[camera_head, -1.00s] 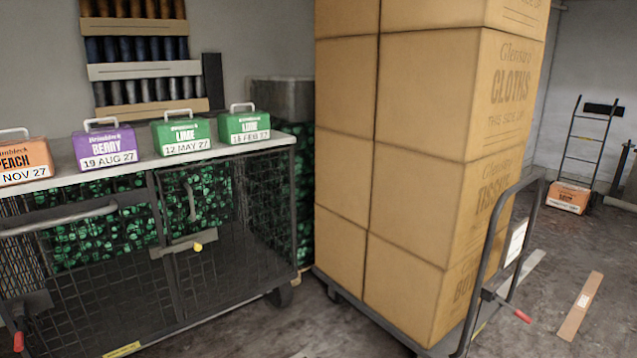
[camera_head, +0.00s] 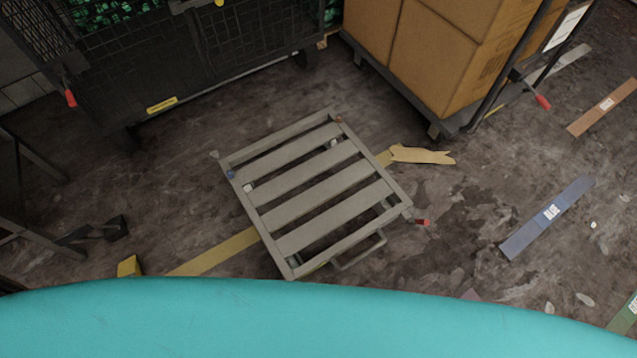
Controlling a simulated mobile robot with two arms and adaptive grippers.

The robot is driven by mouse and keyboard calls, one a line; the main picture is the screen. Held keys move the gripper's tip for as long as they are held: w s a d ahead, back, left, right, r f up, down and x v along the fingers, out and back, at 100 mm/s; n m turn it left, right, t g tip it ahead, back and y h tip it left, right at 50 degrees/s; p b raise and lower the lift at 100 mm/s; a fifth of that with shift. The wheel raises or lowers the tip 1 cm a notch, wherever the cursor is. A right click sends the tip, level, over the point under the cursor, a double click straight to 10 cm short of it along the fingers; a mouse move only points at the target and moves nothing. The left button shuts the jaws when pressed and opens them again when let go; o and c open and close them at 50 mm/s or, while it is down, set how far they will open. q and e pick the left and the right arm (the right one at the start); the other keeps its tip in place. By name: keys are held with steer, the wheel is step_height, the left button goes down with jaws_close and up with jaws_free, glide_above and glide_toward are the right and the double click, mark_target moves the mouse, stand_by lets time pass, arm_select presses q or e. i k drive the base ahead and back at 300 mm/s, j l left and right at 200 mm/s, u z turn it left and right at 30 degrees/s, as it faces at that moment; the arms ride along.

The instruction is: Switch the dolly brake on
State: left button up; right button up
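A low grey slatted dolly (camera_head: 312,192) stands on the floor in the middle of the view, turned at an angle. A small red-tipped lever (camera_head: 422,222) sticks out at its right corner; I take it for the brake. I cannot tell from its angle whether it is on or off. A bent metal bar (camera_head: 362,253) shows at the dolly's near edge. The dolly carries nothing. Neither of my grippers is in view.
A boxed platform trolley (camera_head: 455,128) with a red lever (camera_head: 542,102) stands at the back right. A mesh cage cart (camera_head: 165,75) with a red lever (camera_head: 70,97) stands at the back left. A blue strip (camera_head: 547,217) and torn cardboard (camera_head: 422,155) lie right of the dolly.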

mark_target(417, 222)
steer(key=z, duration=0.95)
